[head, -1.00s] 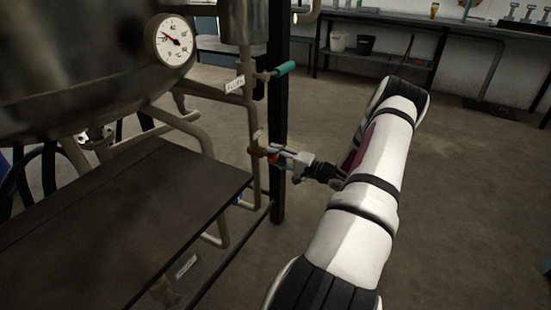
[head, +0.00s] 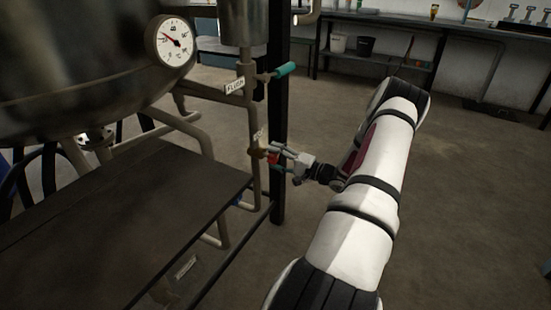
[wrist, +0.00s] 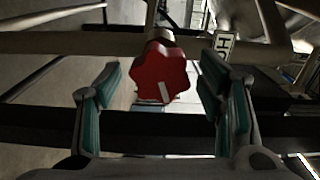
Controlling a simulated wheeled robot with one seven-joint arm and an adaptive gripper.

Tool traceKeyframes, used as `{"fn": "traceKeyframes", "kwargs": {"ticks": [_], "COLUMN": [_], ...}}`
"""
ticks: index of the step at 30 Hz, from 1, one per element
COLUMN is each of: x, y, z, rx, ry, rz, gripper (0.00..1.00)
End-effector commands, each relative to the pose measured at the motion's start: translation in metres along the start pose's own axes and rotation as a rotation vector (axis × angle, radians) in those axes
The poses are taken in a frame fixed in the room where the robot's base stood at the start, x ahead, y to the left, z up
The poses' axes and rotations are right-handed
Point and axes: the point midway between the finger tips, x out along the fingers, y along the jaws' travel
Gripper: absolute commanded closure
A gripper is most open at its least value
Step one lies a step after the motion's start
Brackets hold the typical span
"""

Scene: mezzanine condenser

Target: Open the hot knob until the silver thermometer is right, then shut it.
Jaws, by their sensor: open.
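A red lobed knob (wrist: 162,73) with a white mark sits between the open fingers of my gripper (wrist: 163,105) in the wrist view, with a gap on both sides. In the head view the red knob (head: 273,157) is on a brass valve on the upright pipe, and my gripper (head: 284,160) is around or just in front of it. A tag near it in the wrist view is partly cut off, so I cannot read it whole.
A teal handle (head: 284,69) with a tag reading FLUSH (head: 235,86) is on the pipe above the knob. A black post (head: 278,190) stands behind the valve. A dark flat platform (head: 110,215) lies at left. Open floor is at right.

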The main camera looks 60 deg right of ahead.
Motion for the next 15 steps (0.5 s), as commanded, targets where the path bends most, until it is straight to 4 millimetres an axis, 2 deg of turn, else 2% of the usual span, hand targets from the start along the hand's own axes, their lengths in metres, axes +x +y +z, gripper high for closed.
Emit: {"fn": "traceKeyframes", "kwargs": {"ticks": [5, 15], "x": [-0.022, -0.09], "y": [0.0, 0.001], "z": [-0.001, 0.0], "rx": [0.0, 0.001], "ry": [0.003, 0.003], "rz": [0.001, 0.001], "gripper": [0.38, 0.38]}}
